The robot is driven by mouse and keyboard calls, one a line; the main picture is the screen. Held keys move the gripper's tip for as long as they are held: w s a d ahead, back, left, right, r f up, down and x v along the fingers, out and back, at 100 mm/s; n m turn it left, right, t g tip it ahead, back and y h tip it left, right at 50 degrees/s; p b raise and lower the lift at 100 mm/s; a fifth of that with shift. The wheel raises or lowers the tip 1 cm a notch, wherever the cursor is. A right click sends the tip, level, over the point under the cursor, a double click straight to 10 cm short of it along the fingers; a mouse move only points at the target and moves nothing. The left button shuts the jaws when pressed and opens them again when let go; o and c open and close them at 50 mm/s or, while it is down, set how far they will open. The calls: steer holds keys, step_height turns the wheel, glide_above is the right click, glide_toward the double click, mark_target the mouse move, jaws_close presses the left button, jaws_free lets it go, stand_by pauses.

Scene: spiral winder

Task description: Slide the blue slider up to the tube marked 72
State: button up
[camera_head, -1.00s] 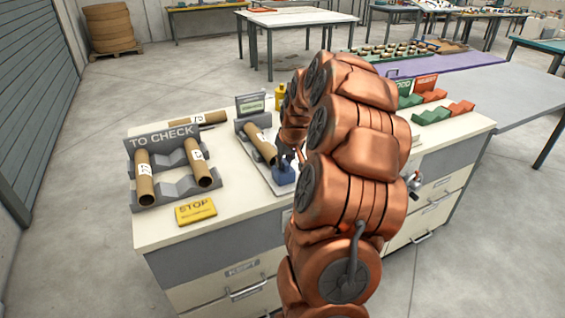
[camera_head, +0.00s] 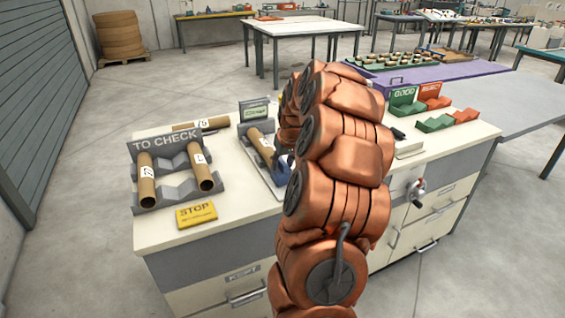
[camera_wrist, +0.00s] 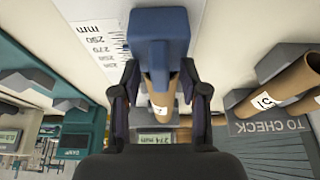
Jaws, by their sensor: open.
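The blue slider (camera_wrist: 158,30) shows at the top middle of the wrist view and beside my arm in the head view (camera_head: 284,161). A brown cardboard tube (camera_wrist: 159,97) lies in the gauge just beyond it, in line with it. Its label cannot be read, and I cannot tell whether slider and tube touch. My gripper (camera_wrist: 160,71) is open, with one finger on each side of the slider's lower part. My arm hides most of the gripper in the head view.
The gauge has a millimetre scale (camera_wrist: 98,45) and a display (camera_wrist: 155,138) reading about 274 mm. The TO CHECK rack (camera_head: 175,190) holds two tubes at left. Another tube (camera_head: 200,124) lies behind it. Green (camera_head: 434,123) and red cradles (camera_head: 465,116) are at right.

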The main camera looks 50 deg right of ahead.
steer(key=v, duration=1.2)
